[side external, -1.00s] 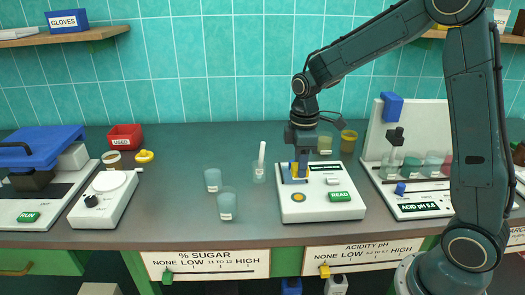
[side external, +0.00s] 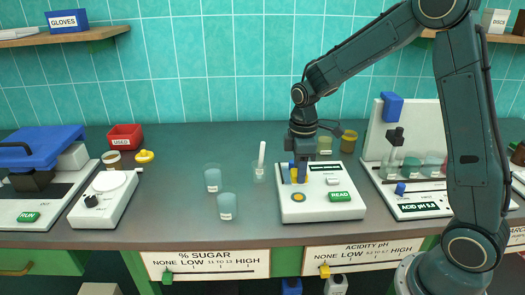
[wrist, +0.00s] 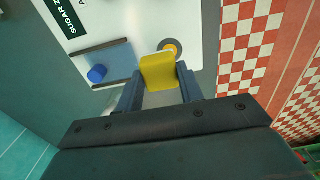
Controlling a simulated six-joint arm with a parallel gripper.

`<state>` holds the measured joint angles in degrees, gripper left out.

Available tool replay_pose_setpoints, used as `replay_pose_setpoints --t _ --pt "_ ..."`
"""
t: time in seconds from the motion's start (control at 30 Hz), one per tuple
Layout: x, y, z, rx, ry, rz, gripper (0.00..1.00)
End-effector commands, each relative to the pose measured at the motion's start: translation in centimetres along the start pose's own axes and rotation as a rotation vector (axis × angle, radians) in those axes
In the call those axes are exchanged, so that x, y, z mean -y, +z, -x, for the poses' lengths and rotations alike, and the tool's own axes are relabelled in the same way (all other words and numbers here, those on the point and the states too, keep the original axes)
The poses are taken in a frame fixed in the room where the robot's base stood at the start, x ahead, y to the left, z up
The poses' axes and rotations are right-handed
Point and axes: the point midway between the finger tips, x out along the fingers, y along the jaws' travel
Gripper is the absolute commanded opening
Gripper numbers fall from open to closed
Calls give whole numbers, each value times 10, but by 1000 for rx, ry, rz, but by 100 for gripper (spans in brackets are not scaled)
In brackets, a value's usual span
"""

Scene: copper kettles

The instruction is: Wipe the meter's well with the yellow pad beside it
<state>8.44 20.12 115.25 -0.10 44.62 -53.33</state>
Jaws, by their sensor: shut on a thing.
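The white meter (side external: 340,211) stands on the bench with a green READ button (side external: 340,196). My gripper (side external: 296,178) is over the left part of the meter, behind the ring in the side view. It is shut on the yellow pad (wrist: 158,72), held between both fingers. In the wrist view the pad's far edge overlaps the ring's near side. Contact between pad and meter cannot be told.
A blue panel with a blue knob (wrist: 97,73) is on the meter near the pad. A pale cup with a stick (side external: 259,172) and two teal cups (side external: 227,206) stand left of the meter. The acidity stand (side external: 412,206) is close on the right. The bench centre-left is mostly clear.

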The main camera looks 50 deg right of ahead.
Motion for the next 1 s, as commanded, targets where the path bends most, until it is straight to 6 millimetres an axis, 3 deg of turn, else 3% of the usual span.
replay_pose_setpoints --t 0.53,0.63,1.0 --pt "0 0 -34 1 -1 0 19" --pt "1 1 -49 3 -4 0 19" --pt "24 0 -47 1 -3 2 16"
